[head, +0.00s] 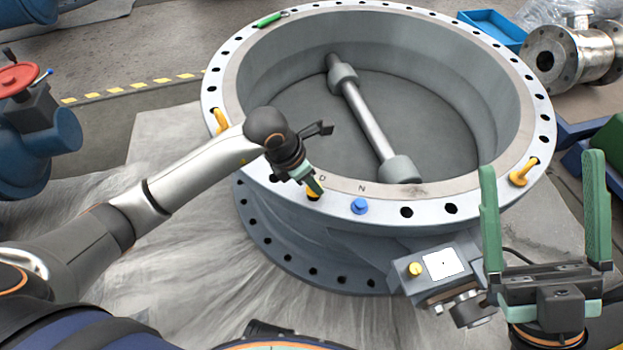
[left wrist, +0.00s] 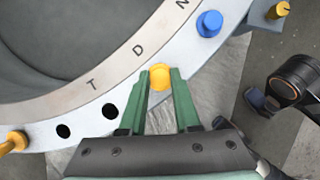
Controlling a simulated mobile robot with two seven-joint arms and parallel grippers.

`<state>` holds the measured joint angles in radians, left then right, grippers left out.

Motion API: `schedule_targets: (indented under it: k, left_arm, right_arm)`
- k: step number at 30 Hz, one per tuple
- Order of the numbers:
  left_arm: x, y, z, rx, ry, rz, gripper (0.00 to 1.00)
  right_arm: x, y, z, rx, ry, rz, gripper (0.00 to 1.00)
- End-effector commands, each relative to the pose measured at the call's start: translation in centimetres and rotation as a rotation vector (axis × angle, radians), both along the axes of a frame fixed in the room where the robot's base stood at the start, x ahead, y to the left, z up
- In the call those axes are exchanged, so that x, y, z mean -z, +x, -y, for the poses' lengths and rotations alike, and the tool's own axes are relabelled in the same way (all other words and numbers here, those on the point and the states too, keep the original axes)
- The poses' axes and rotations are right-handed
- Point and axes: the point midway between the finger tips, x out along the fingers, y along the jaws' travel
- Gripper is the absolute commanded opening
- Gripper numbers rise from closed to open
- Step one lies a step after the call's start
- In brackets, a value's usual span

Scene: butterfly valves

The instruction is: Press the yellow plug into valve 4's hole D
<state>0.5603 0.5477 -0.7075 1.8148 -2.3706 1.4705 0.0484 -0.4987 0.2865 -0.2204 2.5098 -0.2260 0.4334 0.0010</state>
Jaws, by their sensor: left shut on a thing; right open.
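The yellow plug (head: 313,193) is at the flange of the large grey valve (head: 345,190), beside the letter D; it also shows in the left wrist view (left wrist: 160,77). My left gripper (head: 316,184) is shut on it, one green finger on each side (left wrist: 160,88). The plug covers the hole position at D, and I cannot tell how deep it sits. A blue plug (head: 360,206) stands in the flange beside the letter N. An empty hole (left wrist: 110,111) lies beside the letter T. My right gripper (head: 545,225) is open and empty, at the lower right.
Yellow pins stand on the flange at left (head: 219,121) and right (head: 524,172). A grey box with a yellow knob (head: 415,269) juts from the valve's front. A blue-and-red valve (head: 30,120) stands at left.

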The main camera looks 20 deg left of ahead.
Motion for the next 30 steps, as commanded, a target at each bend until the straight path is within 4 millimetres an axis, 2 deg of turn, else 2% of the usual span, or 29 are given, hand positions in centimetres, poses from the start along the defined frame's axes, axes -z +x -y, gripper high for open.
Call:
schedule_targets:
  k: [11, 30]
  left_arm:
    - [0.1, 0.0, 0.0, -0.001, 0.0, 0.0, 0.0]
    - [1.4, 0.1, -0.1, -0.001, 0.0, 0.001, 0.0]
  right_arm:
    - [0.1, 0.0, 0.0, 0.0, 0.0, 0.0, 0.96]
    - [1.1, 0.0, 0.0, 0.0, 0.0, 0.0, 0.96]
